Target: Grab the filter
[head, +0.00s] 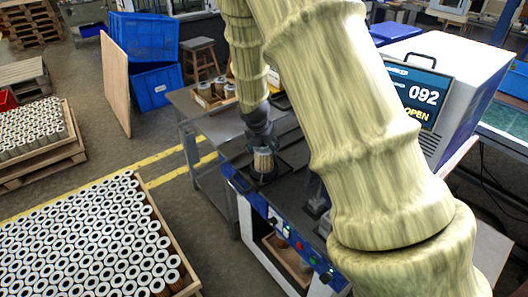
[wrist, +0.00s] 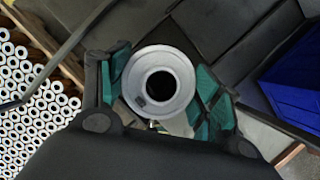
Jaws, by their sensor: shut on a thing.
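My gripper (head: 262,147) points down from above and is shut on the filter. Its fingers (wrist: 160,92) lie on both sides of the ring. I cannot tell whether the filter's lower end still touches the fixture.
A crate (head: 148,211) packed with filters stands at the lower left, another pallet (head: 43,165) behind it. A small box of filters (head: 204,98) is on the grey table. A display (head: 419,94) reads 092 and OPEN. Blue bins (head: 155,86) stand at the back.

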